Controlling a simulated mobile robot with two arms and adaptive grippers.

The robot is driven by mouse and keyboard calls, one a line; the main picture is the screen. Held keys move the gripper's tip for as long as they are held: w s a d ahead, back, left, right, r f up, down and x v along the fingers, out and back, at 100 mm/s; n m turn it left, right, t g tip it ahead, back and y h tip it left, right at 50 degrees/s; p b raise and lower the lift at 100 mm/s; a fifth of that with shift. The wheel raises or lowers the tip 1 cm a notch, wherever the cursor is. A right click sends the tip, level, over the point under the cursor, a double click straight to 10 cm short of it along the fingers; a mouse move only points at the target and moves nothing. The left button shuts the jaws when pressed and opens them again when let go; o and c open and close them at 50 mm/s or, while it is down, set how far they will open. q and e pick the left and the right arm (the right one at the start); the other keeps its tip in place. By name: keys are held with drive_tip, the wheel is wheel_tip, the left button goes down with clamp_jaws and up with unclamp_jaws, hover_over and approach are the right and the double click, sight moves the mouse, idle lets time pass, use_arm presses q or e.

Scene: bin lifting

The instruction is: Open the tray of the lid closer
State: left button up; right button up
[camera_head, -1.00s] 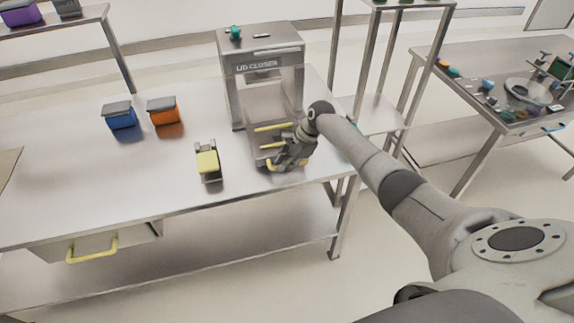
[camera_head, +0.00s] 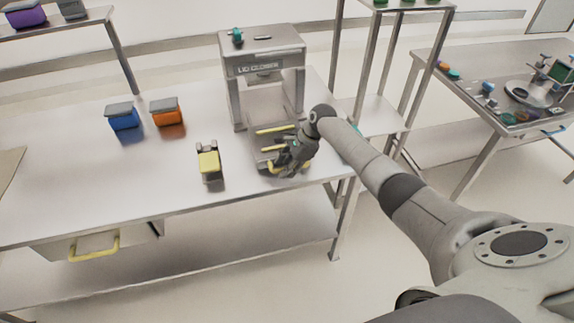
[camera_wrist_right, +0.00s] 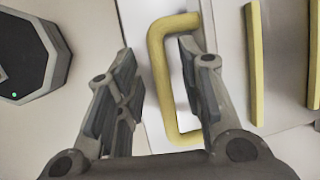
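The lid closer (camera_head: 262,65) is a grey metal frame near the back of the table. Its tray (camera_head: 262,105) extends toward the table's front edge, with yellow bars across it and a yellow handle (camera_head: 274,168) at the front. My right gripper (camera_head: 277,163) is at that handle. In the right wrist view my right gripper (camera_wrist_right: 157,50) is open, its fingers spread to either side of the long bar of the yellow handle (camera_wrist_right: 158,75). The right finger overlaps the handle's loop; contact cannot be told. My left gripper is not in view.
A small grey and yellow device (camera_head: 209,163) stands left of the tray. A blue bin (camera_head: 122,118) and an orange bin (camera_head: 167,113) stand farther left on the table (camera_head: 90,180). A drawer with a yellow handle (camera_head: 94,246) is below. A shelf rack (camera_head: 370,110) stands right.

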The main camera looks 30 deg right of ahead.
drive_tip(key=v, duration=1.2)
